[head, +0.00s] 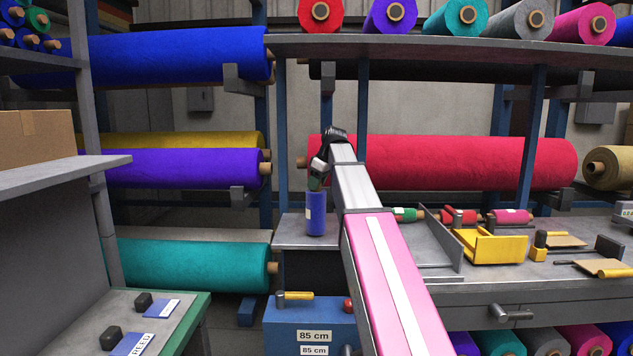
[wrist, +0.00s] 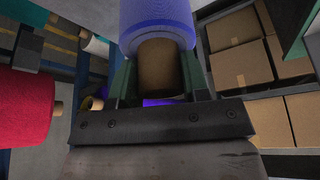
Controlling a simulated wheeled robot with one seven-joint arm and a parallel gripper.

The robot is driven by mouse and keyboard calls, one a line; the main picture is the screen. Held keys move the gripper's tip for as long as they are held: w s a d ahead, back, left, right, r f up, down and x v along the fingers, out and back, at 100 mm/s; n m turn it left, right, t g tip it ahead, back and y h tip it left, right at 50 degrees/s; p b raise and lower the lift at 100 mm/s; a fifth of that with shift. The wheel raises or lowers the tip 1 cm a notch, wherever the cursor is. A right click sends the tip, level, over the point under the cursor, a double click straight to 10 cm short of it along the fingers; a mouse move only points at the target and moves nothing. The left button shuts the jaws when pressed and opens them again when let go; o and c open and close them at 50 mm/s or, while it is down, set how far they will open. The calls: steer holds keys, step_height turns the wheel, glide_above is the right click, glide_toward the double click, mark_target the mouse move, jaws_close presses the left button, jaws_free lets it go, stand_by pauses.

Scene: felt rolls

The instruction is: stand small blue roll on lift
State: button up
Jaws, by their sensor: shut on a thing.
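The small blue roll (head: 316,214) is upright, with a pale label on its left side. My gripper (head: 318,183) is above it, shut on the top end of the roll. In the wrist view the brown core (wrist: 163,68) sits between the two fingers, with the blue felt (wrist: 157,22) beyond it. The roll's lower end is over a grey flat top (head: 296,236) left of my arm; I cannot tell whether it touches. A blue box (head: 312,325) with "85 cm" labels and a yellow handle stands in front; I cannot tell which part is the lift.
A grey bench (head: 570,268) to the right holds small green, red and pink rolls, a yellow holder (head: 490,246) and tools. Racks of large rolls, one red (head: 450,163), stand behind. A table with cards (head: 150,338) is at the lower left. Cardboard boxes (wrist: 241,65) show in the wrist view.

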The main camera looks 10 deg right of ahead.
steer(key=shift+f, duration=0.45)
stand_by(0.6)
steer(key=o, duration=1.2)
steer(key=v, duration=1)
steer(key=shift+r, duration=0.35)
steer(key=shift+d, duration=0.1)
